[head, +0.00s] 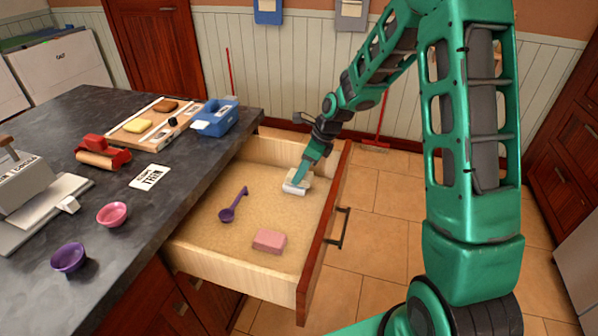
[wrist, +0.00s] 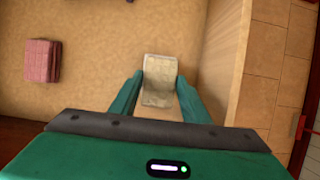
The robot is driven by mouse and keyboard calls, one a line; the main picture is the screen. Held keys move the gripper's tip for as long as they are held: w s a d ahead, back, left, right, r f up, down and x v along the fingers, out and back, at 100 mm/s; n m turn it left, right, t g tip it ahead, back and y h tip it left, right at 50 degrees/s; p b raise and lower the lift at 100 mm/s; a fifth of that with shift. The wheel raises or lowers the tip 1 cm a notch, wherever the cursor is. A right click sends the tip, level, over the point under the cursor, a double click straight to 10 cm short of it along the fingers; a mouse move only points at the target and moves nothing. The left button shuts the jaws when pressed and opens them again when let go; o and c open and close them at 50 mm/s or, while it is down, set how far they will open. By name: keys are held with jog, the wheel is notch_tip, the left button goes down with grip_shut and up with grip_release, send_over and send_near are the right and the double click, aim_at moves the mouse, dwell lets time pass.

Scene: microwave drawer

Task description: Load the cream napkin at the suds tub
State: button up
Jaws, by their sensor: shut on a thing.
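The cream napkin (head: 295,188) is in the open wooden drawer (head: 245,258), near its back right corner. My gripper (head: 302,178) reaches down into the drawer and is shut on it. In the wrist view the napkin (wrist: 160,70) shows a faint grid pattern and sits between my two green fingers (wrist: 160,92), its far end sticking out past them. I cannot tell whether it touches the drawer floor. A blue tub (head: 214,119) with a pale label stands on the counter's far right corner; its label is too small to read, so I cannot tell if it is the suds tub.
A folded pink cloth (head: 269,240) and a purple ladle (head: 233,205) lie in the drawer. The dark counter (head: 110,245) holds pink (head: 112,213) and purple (head: 69,257) bowls, a wooden tray (head: 128,138) and a card (head: 150,176). The drawer's front panel (head: 325,225) stands right of my gripper.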

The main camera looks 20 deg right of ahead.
jog(key=shift+f, duration=0.45)
dwell(1.1)
jog(key=shift+r, duration=3.55)
jog(key=shift+r, duration=0.1)
